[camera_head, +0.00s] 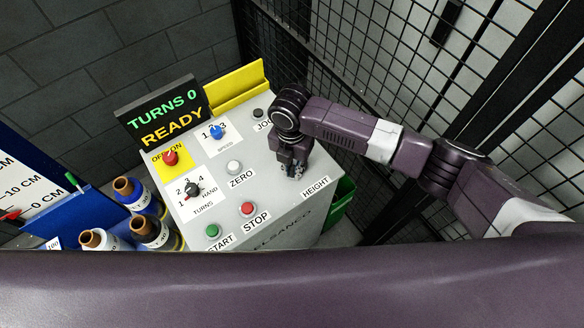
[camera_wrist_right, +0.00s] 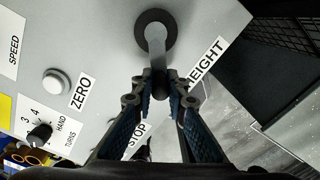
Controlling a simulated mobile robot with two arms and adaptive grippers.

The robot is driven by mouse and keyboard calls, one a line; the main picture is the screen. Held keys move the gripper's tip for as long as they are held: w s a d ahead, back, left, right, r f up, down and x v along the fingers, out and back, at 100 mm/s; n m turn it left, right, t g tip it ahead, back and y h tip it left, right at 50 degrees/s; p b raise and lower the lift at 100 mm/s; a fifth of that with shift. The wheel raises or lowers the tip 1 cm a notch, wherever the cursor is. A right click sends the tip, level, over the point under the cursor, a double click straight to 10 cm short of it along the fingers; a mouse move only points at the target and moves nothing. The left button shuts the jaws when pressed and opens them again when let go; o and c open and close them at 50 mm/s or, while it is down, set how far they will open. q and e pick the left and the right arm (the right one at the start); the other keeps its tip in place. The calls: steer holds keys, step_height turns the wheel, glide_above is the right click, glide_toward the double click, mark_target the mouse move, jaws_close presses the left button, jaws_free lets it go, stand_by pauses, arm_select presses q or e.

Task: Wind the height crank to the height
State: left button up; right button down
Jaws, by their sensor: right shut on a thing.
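The height crank (camera_wrist_right: 156,48) shows in the right wrist view as a dark round hub with a short grey arm ending in a dark grip. My right gripper (camera_wrist_right: 164,92) is shut on that grip, one blue-padded finger on each side. In the head view my right gripper (camera_head: 293,166) points down onto the right part of the grey panel (camera_head: 270,205), near the HEIGHT label (camera_head: 316,187), and hides most of the crank. The display (camera_head: 160,115) reads TURNS 0 and READY. My left gripper is not in view.
The panel also carries a red OFF/ON switch (camera_head: 170,158), blue speed knob (camera_head: 216,132), black turns knob (camera_head: 193,190), ZERO (camera_head: 234,167), green START (camera_head: 212,231) and red STOP (camera_head: 247,209) buttons. Black mesh fencing (camera_head: 400,60) stands behind and right.

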steer(key=shift+d, duration=0.15)
steer(key=c, duration=1.9)
jaws_free()
steer(key=shift+r, duration=0.55)
step_height(320, 180, up, 11)
steer(key=shift+f, duration=0.1)
